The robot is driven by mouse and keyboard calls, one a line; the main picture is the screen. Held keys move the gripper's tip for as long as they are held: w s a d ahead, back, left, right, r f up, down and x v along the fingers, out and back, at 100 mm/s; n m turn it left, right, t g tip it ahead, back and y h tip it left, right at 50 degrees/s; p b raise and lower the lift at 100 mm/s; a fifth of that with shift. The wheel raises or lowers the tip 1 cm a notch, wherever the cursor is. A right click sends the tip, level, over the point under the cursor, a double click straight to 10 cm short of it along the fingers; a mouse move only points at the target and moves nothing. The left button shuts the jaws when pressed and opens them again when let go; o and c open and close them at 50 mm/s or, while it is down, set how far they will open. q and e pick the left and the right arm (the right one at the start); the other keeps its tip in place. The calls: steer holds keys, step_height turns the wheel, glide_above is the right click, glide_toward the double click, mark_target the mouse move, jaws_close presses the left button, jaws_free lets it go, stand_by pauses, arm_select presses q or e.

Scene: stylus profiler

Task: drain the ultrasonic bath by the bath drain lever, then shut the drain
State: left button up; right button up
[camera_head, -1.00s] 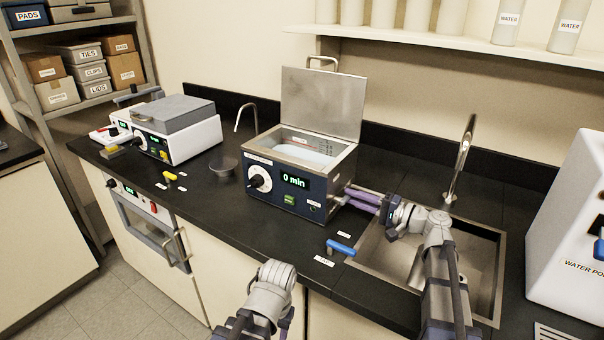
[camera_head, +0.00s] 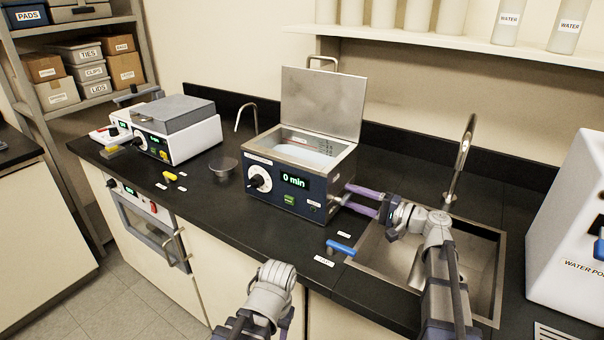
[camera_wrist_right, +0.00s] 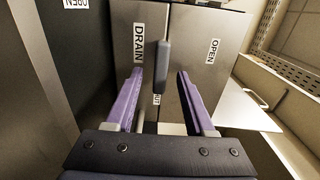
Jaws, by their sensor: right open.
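The ultrasonic bath (camera_head: 282,205) stands on the counter with its lid (camera_head: 322,105) raised and a pale surface inside its tank. Its display reads 0 min. My right gripper (camera_head: 346,196) is open at the bath's right side. In the right wrist view, the grey drain lever (camera_wrist_right: 162,68) stands between the open purple fingers (camera_wrist_right: 157,85), with gaps on both sides. The DRAIN label is left of the lever, the OPEN label is to its right, and another label is partly hidden below. The lever is not clear in the head view. My left arm shows low, but its gripper is not in view.
A sink (camera_head: 487,250) with a tall tap (camera_head: 463,160) lies right of the bath. A blue handle (camera_head: 341,248) sits on the counter in front. A small round dish (camera_head: 223,166) and a white instrument (camera_head: 190,140) stand to the left.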

steer(key=shift+v, duration=3.55)
